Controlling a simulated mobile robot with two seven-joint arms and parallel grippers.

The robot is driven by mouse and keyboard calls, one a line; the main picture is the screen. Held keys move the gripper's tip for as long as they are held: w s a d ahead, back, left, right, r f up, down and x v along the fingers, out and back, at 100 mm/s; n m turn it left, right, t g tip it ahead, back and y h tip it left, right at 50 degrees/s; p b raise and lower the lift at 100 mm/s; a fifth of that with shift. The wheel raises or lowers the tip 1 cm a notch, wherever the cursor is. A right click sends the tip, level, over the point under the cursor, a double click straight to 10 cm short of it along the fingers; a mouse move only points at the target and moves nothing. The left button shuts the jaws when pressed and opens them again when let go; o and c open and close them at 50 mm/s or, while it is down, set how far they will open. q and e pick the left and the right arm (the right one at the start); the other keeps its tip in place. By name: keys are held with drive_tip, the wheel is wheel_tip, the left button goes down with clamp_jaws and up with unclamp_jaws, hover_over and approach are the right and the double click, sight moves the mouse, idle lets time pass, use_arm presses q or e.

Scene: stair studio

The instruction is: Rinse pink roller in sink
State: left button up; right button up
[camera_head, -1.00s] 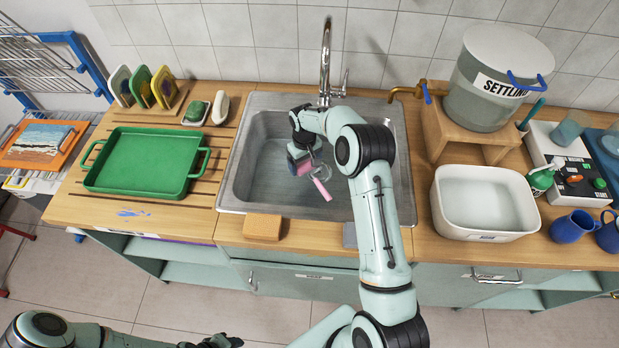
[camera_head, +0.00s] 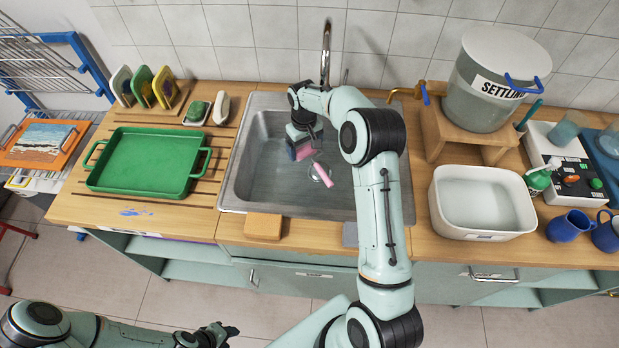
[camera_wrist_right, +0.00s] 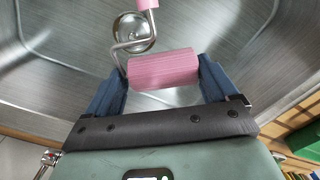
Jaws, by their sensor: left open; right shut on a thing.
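The pink roller (camera_head: 304,149) is inside the steel sink (camera_head: 237,185), held by my right gripper (camera_head: 301,146). In the right wrist view the pink roller head (camera_wrist_right: 163,68) sits between the two blue fingers of the right gripper (camera_wrist_right: 162,80), which are shut on it. Its bent wire frame leads to a pink handle (camera_head: 321,174) that points down and right. The round drain (camera_wrist_right: 134,33) shows behind the wire. The tap (camera_head: 326,55) rises at the sink's back, its lower part hidden by my arm. My left gripper (camera_head: 212,335) is open and empty, low in front of the counter.
A green tray (camera_head: 150,162) lies left of the sink. A sponge block (camera_head: 263,226) and a grey block (camera_head: 350,234) sit at the sink's front edge. A white basin (camera_head: 483,201) and a settling bucket (camera_head: 494,78) on a wooden stand are to the right.

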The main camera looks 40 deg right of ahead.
drive_tip(key=shift+r, duration=2.2)
idle(0.5)
drive_tip(key=shift+r, duration=2)
drive_tip(key=shift+a, duration=0.1)
